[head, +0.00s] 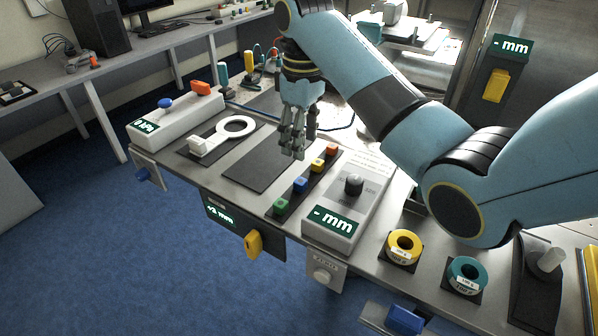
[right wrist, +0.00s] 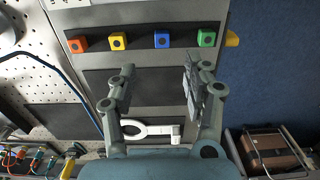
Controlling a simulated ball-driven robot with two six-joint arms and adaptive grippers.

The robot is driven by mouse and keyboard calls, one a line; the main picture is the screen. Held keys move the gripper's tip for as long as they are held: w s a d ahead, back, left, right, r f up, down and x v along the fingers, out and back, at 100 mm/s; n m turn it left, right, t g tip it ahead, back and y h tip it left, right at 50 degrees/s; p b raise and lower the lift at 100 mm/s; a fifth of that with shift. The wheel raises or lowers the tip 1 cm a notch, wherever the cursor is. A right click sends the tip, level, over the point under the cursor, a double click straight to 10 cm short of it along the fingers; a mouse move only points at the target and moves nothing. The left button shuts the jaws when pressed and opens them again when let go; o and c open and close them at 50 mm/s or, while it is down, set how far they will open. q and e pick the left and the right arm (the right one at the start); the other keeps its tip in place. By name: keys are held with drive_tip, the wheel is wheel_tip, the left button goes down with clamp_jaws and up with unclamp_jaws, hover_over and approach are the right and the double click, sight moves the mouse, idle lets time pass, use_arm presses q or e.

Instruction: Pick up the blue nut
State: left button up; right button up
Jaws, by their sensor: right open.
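The blue nut (head: 300,184) is a small cube with a dark round hole in its face. It sits on a dark strip in a row with a green nut (head: 281,204), a yellow nut (head: 317,164) and an orange nut (head: 332,150). The blue nut (right wrist: 162,40) also shows in the right wrist view, ahead of the fingertips. My right gripper (head: 293,150) is open and empty, hanging above the table behind the row. In the right wrist view its fingers (right wrist: 158,68) stand apart, with the blue nut ahead between their lines. My left gripper is out of view.
A dark mat (head: 254,160) lies left of the nut row, with a white ring tool (head: 235,127) beyond it. A grey gauge box (head: 342,215) with a black knob stands close right of the row. Yellow (head: 403,245) and teal (head: 467,274) tape rolls lie further right.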

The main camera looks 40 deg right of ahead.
sight(300, 178)
wheel_tip(300, 178, down, 4)
drive_tip(key=shift+s+a+f, duration=0.1)
drive_tip(key=shift+s+f, duration=0.05)
drive_tip(key=shift+f, duration=0.3)
wheel_tip(300, 178, down, 5)
drive_tip(key=shift+a+r+p, duration=0.1)
drive_tip(key=shift+r+p, duration=0.1)
drive_tip(key=shift+p, duration=0.3)
drive_tip(key=shift+f, duration=0.3)
drive_tip(key=shift+c, duration=0.5)
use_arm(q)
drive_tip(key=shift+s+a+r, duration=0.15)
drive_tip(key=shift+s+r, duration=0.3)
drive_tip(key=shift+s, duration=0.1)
use_arm(e)
drive_tip(key=c, duration=0.9)
